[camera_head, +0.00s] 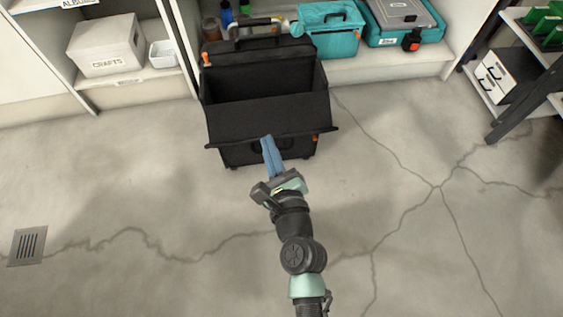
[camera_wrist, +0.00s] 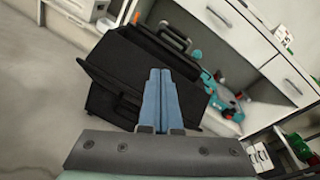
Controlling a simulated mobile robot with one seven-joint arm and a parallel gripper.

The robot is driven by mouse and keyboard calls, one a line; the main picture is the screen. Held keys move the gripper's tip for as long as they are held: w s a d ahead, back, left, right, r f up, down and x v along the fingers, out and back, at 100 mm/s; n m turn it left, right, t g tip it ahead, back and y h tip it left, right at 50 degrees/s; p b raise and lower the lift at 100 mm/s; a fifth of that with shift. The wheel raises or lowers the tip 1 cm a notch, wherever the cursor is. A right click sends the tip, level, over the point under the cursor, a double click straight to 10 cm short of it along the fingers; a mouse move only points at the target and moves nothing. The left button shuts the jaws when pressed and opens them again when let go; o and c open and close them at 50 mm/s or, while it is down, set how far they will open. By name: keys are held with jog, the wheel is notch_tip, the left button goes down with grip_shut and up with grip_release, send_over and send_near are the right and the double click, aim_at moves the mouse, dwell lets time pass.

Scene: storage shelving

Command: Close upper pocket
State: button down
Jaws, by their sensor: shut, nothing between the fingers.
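A black fabric case (camera_head: 262,75) stands upright on the floor against the shelving. Its upper pocket is open, with the front flap (camera_head: 270,119) folded outward and down toward me. A dark handle shows on the front below the flap. My gripper (camera_head: 267,140) has blue fingers that are shut and empty, with their tips at the lower edge of the flap in the head view. In the wrist view the blue fingertips (camera_wrist: 160,74) overlap the black case (camera_wrist: 150,60); whether they touch it I cannot tell.
A teal bag (camera_head: 328,30) and a teal toolbox (camera_head: 404,22) sit on the low shelf behind and to the right. A white box marked CRAFTS (camera_head: 106,45) is on the left shelf. The cracked concrete floor (camera_head: 130,190) around the case is clear.

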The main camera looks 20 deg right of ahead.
jog(key=s+d+f+m+g+h+b, duration=0.1)
jog(key=s+f+m+b, duration=0.2)
jog(key=f, duration=0.6)
jog(key=s+f+m+g+b, duration=0.1)
jog(key=s+f+m+b, duration=0.1)
jog(key=s+f+m, duration=0.45)
jog(key=w+d+f+n, duration=0.1)
jog(key=w+d, duration=0.1)
jog(key=w, duration=0.5)
jog(key=w+d+f+n, duration=0.1)
jog(key=w+n, duration=0.1)
jog(key=w, duration=0.5)
jog(key=shift+w+d+f, duration=0.15)
jog(key=shift+d+f, duration=0.2)
jog(key=shift+r+g, duration=0.15)
jog(key=shift+g, duration=0.15)
jog(key=p, duration=0.3)
jog(key=shift+w+d+r, duration=0.1)
jog(key=shift+w+r, duration=0.15)
jog(key=shift+r, duration=0.15)
